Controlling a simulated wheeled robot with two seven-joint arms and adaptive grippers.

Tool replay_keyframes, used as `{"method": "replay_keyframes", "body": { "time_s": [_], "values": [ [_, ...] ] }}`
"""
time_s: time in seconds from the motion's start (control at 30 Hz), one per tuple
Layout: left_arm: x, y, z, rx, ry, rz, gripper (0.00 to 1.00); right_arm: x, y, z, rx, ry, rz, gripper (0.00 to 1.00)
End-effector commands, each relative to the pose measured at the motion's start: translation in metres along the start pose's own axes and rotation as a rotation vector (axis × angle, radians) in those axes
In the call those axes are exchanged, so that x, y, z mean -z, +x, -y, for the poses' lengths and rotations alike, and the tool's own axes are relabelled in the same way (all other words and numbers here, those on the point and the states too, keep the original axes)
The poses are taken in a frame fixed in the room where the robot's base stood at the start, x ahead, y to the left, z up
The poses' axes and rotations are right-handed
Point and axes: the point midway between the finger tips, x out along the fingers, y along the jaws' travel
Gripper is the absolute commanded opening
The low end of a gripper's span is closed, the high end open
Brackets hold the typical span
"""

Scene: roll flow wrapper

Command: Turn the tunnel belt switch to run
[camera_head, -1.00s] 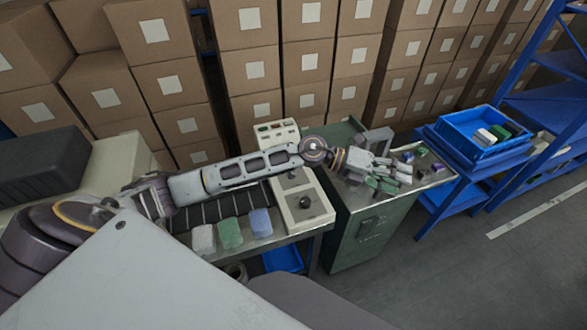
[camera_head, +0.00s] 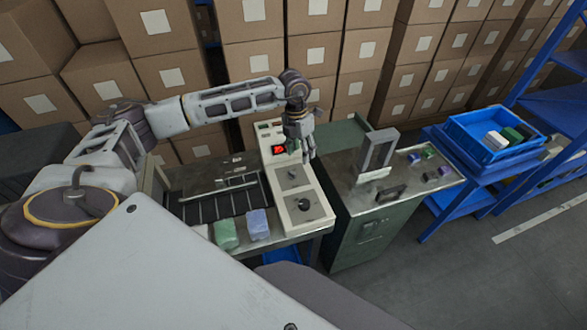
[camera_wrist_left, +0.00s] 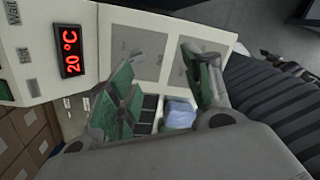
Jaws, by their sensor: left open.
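The beige control panel (camera_head: 318,213) stands at the right end of the belt machine. My left gripper (camera_head: 309,156) is above the rear part of the panel, beside the red display (camera_head: 279,149). In the left wrist view my left gripper (camera_wrist_left: 165,75) is open and empty, its green-padded fingers apart. The display there (camera_wrist_left: 71,53) reads 20 °C. My right gripper is not in view.
The dark belt (camera_head: 215,203) lies left of the panel, with green (camera_head: 227,234) and blue (camera_head: 258,224) blocks at its front. A green cabinet (camera_head: 350,240) with an upright grey frame (camera_head: 375,152) stands to the right. A blue crate (camera_head: 460,137) and stacked cartons are beyond.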

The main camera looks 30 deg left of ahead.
Motion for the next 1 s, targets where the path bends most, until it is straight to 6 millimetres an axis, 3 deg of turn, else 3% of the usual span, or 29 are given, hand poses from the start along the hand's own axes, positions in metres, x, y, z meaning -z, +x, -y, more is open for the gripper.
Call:
{"method": "replay_keyframes", "body": {
  "time_s": [0.1, 0.2, 0.67, 1.0],
  "values": [
    [0.005, -0.009, -0.025, -0.075, -0.024, -0.026, 0.50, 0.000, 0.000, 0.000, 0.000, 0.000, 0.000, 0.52],
    [0.008, -0.012, -0.034, -0.102, -0.034, -0.038, 0.50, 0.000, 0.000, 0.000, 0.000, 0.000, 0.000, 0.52],
    [0.009, -0.011, -0.036, -0.106, -0.035, -0.040, 0.50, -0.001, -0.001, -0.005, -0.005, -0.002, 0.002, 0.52],
    [0.010, 0.015, -0.038, -0.105, -0.035, -0.041, 0.50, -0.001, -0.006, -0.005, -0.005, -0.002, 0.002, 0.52]
  ]
}}
